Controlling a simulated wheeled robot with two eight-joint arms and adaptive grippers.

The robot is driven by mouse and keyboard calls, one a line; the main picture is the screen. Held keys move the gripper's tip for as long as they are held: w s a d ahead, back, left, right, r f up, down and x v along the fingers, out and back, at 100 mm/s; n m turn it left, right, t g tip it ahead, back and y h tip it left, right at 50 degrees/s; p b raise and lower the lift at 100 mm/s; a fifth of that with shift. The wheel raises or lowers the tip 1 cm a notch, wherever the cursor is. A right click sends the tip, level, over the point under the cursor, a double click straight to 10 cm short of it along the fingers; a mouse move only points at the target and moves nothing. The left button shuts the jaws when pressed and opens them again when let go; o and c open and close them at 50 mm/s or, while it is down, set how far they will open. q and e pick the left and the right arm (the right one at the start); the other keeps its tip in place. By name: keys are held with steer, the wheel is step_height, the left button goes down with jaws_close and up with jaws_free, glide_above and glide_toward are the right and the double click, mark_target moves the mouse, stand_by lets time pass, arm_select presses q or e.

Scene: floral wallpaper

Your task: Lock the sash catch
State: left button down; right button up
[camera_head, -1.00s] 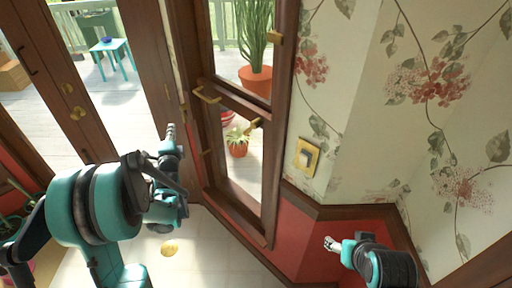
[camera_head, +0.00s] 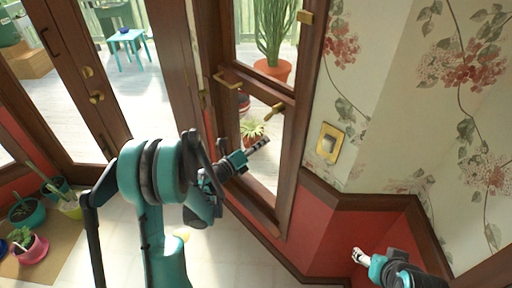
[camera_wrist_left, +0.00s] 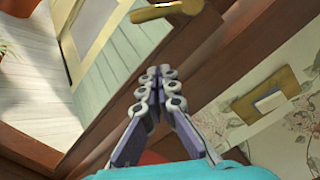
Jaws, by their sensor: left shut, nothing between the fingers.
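A brass lever (camera_head: 275,109), which looks like the sash catch, sits on the right side of the brown wooden window frame (camera_head: 284,190). It points down to the left in the head view. A brass handle (camera_head: 227,82) sits on the rail to its left. My left gripper (camera_head: 264,143) is shut and empty, below the lever and apart from it, in front of the lower pane. In the left wrist view, the shut fingertips (camera_wrist_left: 157,88) lie below a brass lever (camera_wrist_left: 166,12). My right gripper (camera_head: 358,254) is low at the right, too small to tell its state.
A brass switch plate (camera_head: 329,143) is on the floral wall right of the window. A brass fitting (camera_head: 305,17) is higher on the frame. Potted plants (camera_head: 28,240) stand on the floor at left. A door with brass knobs (camera_head: 96,97) is at left.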

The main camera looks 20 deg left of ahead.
mark_target(273, 113)
arm_select(q)
steer(key=w+r+b, duration=0.1)
steer(key=w+r, duration=0.1)
steer(key=w, duration=0.4)
steer(key=shift+w+a+r, duration=0.2)
steer(key=shift+r, duration=0.05)
arm_select(e)
steer(key=shift+f, duration=0.85)
arm_select(q)
steer(key=shift+w, duration=0.1)
